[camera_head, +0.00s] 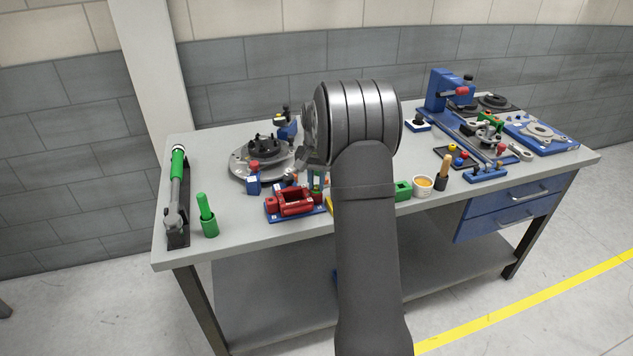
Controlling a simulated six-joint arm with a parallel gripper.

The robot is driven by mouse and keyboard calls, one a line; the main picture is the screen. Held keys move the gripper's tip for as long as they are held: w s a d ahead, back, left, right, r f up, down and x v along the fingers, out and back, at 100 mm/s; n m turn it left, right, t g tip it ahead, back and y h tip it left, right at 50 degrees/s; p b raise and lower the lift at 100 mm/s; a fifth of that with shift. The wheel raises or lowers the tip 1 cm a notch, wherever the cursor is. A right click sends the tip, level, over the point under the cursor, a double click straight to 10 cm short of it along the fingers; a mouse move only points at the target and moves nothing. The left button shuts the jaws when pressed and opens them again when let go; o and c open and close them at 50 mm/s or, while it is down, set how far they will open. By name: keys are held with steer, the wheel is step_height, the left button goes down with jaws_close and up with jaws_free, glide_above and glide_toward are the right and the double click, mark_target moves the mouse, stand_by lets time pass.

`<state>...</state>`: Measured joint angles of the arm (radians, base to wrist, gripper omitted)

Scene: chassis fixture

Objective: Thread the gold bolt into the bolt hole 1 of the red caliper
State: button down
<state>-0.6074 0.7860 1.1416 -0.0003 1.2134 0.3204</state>
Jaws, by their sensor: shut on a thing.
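The red caliper (296,202) sits on a blue base at the front of the bench, left of my arm. My gripper (314,178) is small in view and partly hidden by my wrist. It points down just above and beside the right end of the caliper. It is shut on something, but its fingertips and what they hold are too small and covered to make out. I cannot pick out the gold bolt. Bolt hole 1 cannot be told apart at this size.
A grey disc with a dark hub (262,153) lies behind the caliper. A white cup (422,186) and green block (403,190) are right of my arm. Blue fixtures crowd the right side.

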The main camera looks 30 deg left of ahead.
steer(key=shift+s+f+m, duration=0.1)
steer(key=shift+f+m, duration=0.1)
steer(key=shift+m, duration=0.1)
steer(key=shift+m, duration=1.9)
steer(key=c, duration=1.3)
jaws_free()
steer(key=shift+r, duration=0.1)
steer(key=shift+r, duration=4.05)
